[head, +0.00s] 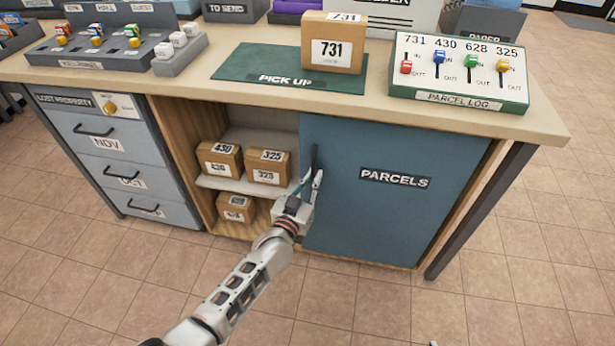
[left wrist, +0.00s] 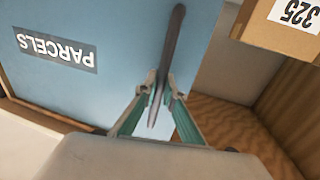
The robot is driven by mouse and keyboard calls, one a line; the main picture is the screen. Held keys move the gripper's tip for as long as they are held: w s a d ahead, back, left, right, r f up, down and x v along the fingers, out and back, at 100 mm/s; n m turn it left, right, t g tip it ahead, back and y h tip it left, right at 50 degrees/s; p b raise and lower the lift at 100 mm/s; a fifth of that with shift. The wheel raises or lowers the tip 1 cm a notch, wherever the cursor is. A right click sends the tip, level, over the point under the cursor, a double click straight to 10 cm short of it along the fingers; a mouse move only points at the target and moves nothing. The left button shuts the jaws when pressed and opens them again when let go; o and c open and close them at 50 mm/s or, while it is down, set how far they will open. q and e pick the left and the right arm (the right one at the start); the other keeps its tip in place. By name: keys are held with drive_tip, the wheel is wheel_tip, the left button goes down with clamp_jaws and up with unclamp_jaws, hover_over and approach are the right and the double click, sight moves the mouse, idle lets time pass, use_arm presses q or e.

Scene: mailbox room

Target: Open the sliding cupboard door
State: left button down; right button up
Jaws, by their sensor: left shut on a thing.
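The blue sliding cupboard door (head: 385,215), labelled PARCELS, covers the right part of the cupboard under the counter. The left part stands open and shows shelves. A dark vertical handle (head: 315,160) is near the door's left edge. My left gripper (head: 309,183) is at the handle's lower part, its fingers shut on either side of it. In the left wrist view the door (left wrist: 90,45) appears upside down, and the handle (left wrist: 174,50) runs between the green-lined fingers (left wrist: 162,98).
Parcels 430 (head: 219,160) and 325 (head: 268,167) sit on the cupboard shelf, with another box (head: 236,208) below. Drawers (head: 112,155) stand at left. On the counter are parcel 731 (head: 332,45), a green PICK UP mat (head: 235,68) and the PARCEL LOG panel (head: 458,98).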

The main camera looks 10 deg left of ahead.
use_arm(q)
drive_tip(key=shift+f, duration=0.15)
drive_tip(key=c, duration=2.2)
unclamp_jaws()
drive_tip(key=shift+o, duration=0.2)
drive_tip(key=v, duration=1.2)
